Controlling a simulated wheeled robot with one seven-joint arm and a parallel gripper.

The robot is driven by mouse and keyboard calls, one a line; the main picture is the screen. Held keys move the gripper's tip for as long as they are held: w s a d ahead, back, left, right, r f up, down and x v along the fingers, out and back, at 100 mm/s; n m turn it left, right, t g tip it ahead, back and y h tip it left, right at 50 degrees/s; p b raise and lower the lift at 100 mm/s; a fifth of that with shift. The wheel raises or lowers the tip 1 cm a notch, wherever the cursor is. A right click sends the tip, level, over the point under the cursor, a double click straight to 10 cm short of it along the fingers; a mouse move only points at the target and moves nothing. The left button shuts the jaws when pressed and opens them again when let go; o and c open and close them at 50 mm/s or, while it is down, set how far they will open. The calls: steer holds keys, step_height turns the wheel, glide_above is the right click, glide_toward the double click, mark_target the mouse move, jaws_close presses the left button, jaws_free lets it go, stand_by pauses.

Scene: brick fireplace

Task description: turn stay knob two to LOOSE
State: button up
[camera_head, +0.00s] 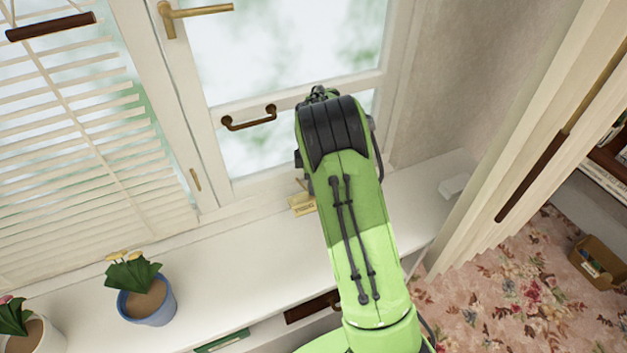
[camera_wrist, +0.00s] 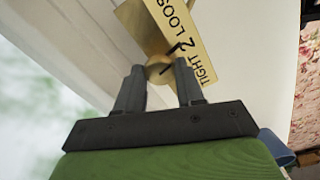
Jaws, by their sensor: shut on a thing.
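The brass knob (camera_wrist: 158,69) of stay two sits at a yellow label plate (camera_wrist: 190,45) that reads "TIGHT 2 LOOSE" in the wrist view. A dark mark shows beside the knob near the 2; I cannot tell exactly which word it points at. My gripper (camera_wrist: 160,73) has a finger on each side of the knob and is shut on it. In the head view the label plate (camera_head: 303,204) shows at the foot of the window, and my arm hides the gripper and knob.
A window with a brown pull handle (camera_head: 249,118) and a brass lever (camera_head: 195,14) stands behind the white sill (camera_head: 230,245). A blue flowerpot (camera_head: 148,304) stands on the sill to the left. Wooden window blinds (camera_head: 85,150) hang at left, a pale curtain (camera_head: 500,150) at right.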

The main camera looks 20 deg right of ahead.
steer(key=n+b, duration=0.1)
steer(key=n, duration=0.4)
steer(key=shift+n, duration=0.3)
steer(key=shift+n+b, duration=0.95)
steer(key=shift+n, duration=0.95)
steer(key=shift+r, duration=0.1)
steer(key=o, duration=1)
steer(key=shift+o, duration=0.2)
step_height(320, 180, up, 16)
steer(key=p, duration=0.5)
